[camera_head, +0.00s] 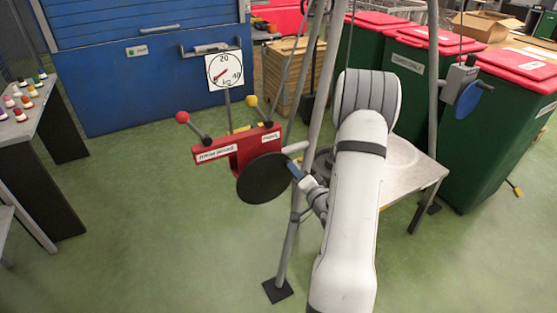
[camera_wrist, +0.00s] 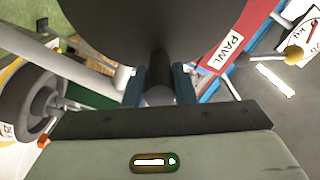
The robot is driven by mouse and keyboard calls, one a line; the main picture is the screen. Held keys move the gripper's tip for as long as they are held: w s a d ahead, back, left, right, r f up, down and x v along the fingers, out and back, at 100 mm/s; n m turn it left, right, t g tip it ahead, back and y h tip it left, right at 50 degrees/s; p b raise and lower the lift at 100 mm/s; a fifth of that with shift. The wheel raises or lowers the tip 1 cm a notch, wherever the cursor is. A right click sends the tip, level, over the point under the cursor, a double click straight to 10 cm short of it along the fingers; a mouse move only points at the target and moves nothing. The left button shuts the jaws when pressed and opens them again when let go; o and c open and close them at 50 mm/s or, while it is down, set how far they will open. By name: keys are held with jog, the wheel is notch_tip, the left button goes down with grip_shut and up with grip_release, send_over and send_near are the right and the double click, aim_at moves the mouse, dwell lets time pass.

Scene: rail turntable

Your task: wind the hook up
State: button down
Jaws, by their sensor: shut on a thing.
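A red winch housing (camera_head: 240,148) stands on the near tripod leg, with labels that seem to read "drum brake" and "pawl". A red-knobbed lever (camera_head: 183,118) and a yellow-knobbed lever (camera_head: 252,101) rise from it. A large black crank disc (camera_head: 263,180) is on its near side. My gripper (camera_head: 297,172) is at the disc's right edge. In the wrist view my gripper (camera_wrist: 160,88) is shut on a dark round crank handle (camera_wrist: 158,58) below the black disc (camera_wrist: 150,20); the "pawl" label (camera_wrist: 227,50) is close by. I cannot make out the hook.
A dial (camera_head: 224,72) marked in kg stands behind the winch. A grey box with a blue disc (camera_head: 468,100) is on the right tripod leg. A metal table (camera_head: 405,165), green bins (camera_head: 505,125) and a blue shutter (camera_head: 140,80) surround it.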

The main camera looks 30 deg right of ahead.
jog(key=shift+d+f+m, duration=0.15)
jog(key=shift+f+m, duration=0.15)
jog(key=shift+f, duration=0.1)
jog(key=f+m, duration=0.2)
jog(key=m, duration=0.1)
jog(key=shift+d+f+m, duration=0.3)
jog(key=shift+d+f, duration=0.05)
jog(key=shift+d, duration=0.05)
jog(key=shift+f, duration=0.1)
jog(key=shift+a+f+m+b, duration=0.1)
jog(key=shift+f+m+b, duration=0.3)
jog(key=shift+f+m, duration=1.15)
jog(key=shift+r+m, duration=0.25)
jog(key=shift+r, duration=0.05)
jog(key=shift+f, duration=0.1)
